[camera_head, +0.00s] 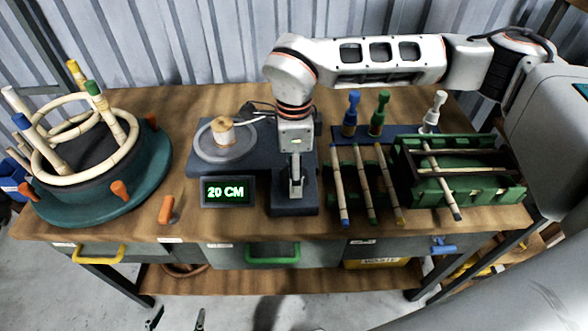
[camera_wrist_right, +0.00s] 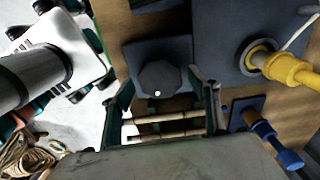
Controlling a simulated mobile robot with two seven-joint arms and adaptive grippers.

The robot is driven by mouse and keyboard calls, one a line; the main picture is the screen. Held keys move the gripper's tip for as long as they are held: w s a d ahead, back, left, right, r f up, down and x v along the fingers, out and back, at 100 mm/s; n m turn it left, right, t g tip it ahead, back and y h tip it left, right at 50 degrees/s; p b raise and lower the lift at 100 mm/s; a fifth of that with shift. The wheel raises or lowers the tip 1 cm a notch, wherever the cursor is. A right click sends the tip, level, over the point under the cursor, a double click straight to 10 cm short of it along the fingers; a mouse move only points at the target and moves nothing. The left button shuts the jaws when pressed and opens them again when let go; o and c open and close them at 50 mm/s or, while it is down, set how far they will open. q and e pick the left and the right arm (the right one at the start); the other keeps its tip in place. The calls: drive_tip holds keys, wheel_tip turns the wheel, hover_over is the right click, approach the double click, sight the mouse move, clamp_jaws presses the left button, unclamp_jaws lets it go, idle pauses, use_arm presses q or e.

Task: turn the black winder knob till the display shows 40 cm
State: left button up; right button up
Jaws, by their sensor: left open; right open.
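The display (camera_head: 226,191) reads 20 CM in green digits. The black winder knob (camera_wrist_right: 160,76) is a faceted knob with a white dot, on a dark blue block (camera_head: 293,208). My right gripper (camera_head: 296,192) points down over this block and hides the knob in the head view. In the right wrist view it is open, with one finger on each side of the knob; I cannot tell if they touch it. My left gripper (camera_head: 178,319) is open and empty at the bottom edge of the head view, in front of the table; only its fingertips show.
A spool (camera_head: 223,131) stands on a blue plate left of my right arm. A round teal former (camera_head: 150,185) with rattan rings is at the left. Several rattan sticks (camera_head: 367,185) and a green rack (camera_head: 468,189) are at the right. An orange peg (camera_head: 167,209) stands near the front edge.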

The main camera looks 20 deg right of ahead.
drive_tip(key=c, duration=1.1)
drive_tip(key=m, duration=0.3)
drive_tip(key=shift+m, duration=0.4)
drive_tip(key=m, duration=0.4)
drive_tip(key=shift+m, duration=0.3)
drive_tip(key=m, duration=0.4)
drive_tip(key=shift+m, duration=0.3)
drive_tip(key=m, duration=0.4)
drive_tip(key=shift+m, duration=0.3)
drive_tip(key=shift+w+r, duration=0.1)
